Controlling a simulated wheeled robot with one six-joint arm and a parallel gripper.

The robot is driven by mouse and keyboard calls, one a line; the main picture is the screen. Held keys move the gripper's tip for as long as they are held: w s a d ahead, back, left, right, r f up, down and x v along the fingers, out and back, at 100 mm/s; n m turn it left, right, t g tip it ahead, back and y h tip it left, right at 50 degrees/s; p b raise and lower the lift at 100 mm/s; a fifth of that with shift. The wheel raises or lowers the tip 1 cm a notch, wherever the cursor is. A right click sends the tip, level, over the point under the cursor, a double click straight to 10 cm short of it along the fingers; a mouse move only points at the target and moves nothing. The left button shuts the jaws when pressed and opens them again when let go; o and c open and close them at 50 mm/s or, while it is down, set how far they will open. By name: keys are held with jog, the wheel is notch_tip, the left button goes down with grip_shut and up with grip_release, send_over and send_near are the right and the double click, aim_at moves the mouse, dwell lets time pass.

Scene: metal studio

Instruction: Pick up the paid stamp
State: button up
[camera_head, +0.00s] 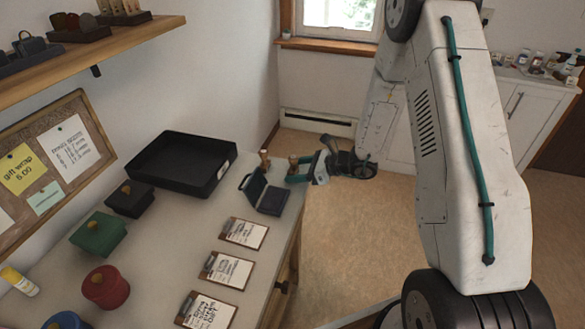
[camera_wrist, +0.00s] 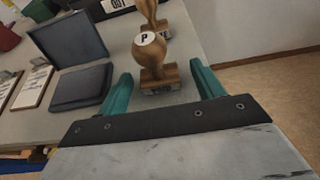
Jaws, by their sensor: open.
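A wooden-handled stamp (camera_wrist: 152,62) with a round white label reading "P" stands upright on the table in the wrist view. My gripper (camera_wrist: 161,74) is open, with one teal finger on each side of this stamp and gaps visible at both sides. In the head view, my gripper (camera_head: 311,163) reaches over the table's right edge to the same stamp (camera_head: 293,164). A second wooden stamp (camera_wrist: 151,14) stands just beyond it, and also shows in the head view (camera_head: 265,160).
An open dark ink pad (camera_head: 266,196) lies left of the stamps, its lid raised. A black tray (camera_head: 222,176) stands behind it. Clipboards (camera_head: 244,233) line the table's front; lidded pots (camera_head: 106,287) stand farther left. The floor beyond the right edge is clear.

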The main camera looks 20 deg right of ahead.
jog(key=c, duration=1.1)
jog(key=shift+o, duration=0.2)
